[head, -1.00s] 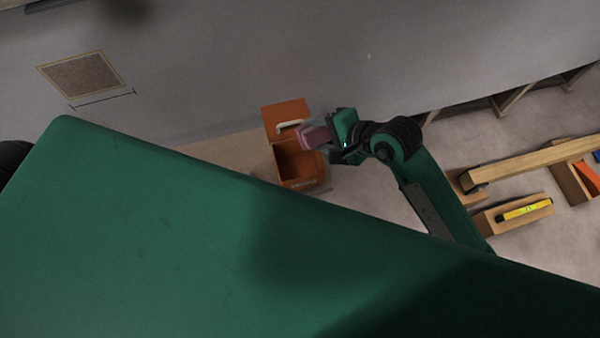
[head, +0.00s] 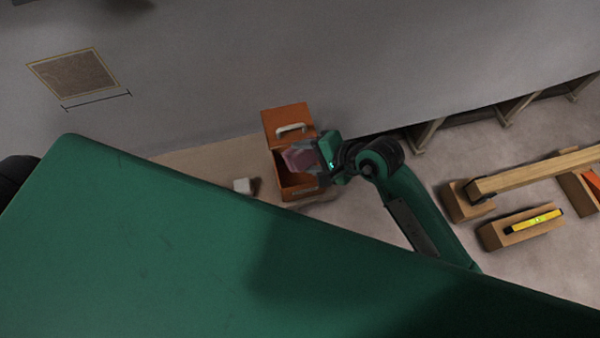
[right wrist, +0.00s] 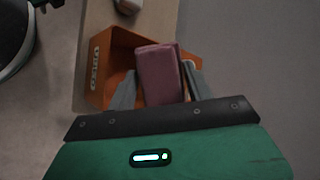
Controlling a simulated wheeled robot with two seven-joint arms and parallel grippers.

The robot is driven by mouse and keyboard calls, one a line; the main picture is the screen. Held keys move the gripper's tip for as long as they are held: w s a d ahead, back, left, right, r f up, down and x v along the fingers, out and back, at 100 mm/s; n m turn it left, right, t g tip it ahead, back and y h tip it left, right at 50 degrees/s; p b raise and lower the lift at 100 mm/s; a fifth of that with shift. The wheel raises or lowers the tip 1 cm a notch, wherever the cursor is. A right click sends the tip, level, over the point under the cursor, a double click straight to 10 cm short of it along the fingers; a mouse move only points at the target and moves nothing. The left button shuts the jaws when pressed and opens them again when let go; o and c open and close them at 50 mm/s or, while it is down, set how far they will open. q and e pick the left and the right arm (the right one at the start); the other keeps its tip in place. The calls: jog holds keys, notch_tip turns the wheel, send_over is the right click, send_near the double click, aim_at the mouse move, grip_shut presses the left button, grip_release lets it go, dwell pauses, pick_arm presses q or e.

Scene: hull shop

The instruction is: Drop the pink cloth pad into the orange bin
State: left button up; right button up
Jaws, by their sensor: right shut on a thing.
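The pink cloth pad (head: 299,158) is held by my right gripper (head: 316,157) over the opening of the orange bin (head: 287,119). In the right wrist view the pad (right wrist: 160,72) sits between the two grey fingers of the right gripper (right wrist: 155,90). The orange bin (right wrist: 100,68) is behind and below the pad there, with lettering on its side wall. The pad and gripper hide part of the bin's inside. In the head view the bin has a pale handle on its raised orange part. My left gripper is not in view.
A small white block (head: 242,185) stands left of the bin. A grey wall (head: 300,60) is behind. At the right are wooden beams (head: 540,170) and a yellow level (head: 533,221) on a wooden block. The floor left of the bin is mostly clear.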

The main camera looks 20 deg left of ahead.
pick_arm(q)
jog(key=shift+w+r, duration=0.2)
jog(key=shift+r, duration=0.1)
pick_arm(e)
jog(key=shift+f, duration=0.2)
jog(key=o, duration=1)
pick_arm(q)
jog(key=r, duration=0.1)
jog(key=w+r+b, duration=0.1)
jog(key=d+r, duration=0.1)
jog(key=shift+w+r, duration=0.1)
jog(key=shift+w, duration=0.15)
pick_arm(e)
jog(key=v, duration=1.4)
